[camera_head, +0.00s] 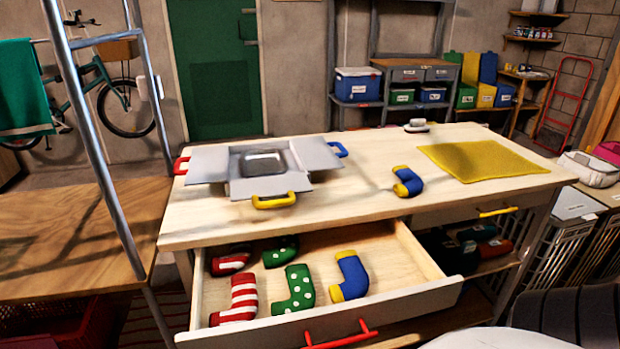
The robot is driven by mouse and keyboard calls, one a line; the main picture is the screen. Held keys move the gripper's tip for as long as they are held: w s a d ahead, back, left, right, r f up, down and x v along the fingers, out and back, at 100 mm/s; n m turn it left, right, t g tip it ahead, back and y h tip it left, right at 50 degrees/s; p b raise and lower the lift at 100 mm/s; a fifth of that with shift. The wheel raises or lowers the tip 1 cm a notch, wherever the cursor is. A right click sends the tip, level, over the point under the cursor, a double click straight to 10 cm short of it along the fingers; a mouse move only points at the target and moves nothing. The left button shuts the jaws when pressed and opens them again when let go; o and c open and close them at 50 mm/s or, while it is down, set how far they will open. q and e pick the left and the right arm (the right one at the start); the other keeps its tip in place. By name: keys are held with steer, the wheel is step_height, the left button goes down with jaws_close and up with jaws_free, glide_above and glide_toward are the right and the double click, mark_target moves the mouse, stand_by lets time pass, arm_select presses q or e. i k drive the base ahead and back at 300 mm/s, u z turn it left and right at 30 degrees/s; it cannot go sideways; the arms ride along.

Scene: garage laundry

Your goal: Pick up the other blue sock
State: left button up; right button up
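One blue sock (411,182) with yellow ends lies on the wooden table top, right of centre and near the front edge. A second blue sock (352,273), also with yellow ends, lies in the open drawer (420,275), at the right of the other socks. In the drawer are also a red-and-white striped sock (243,298) and a green sock with white dots (296,291). Behind them lie another red-and-white sock (231,261) and another green sock (281,250), both partly hidden by the drawer's back. Neither gripper is in view.
A grey fold-out box (210,163) with coloured handles stands on the table's left. A yellow cloth (484,160) lies at the right, with a brush-like object (417,126) behind it. The drawer juts forward with a red handle (340,337). A metal frame rises at left.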

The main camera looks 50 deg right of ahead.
mark_target(412, 185)
steer(key=u, duration=0.6)
steer(key=k, duration=0.9)
steer(key=z, duration=1.55)
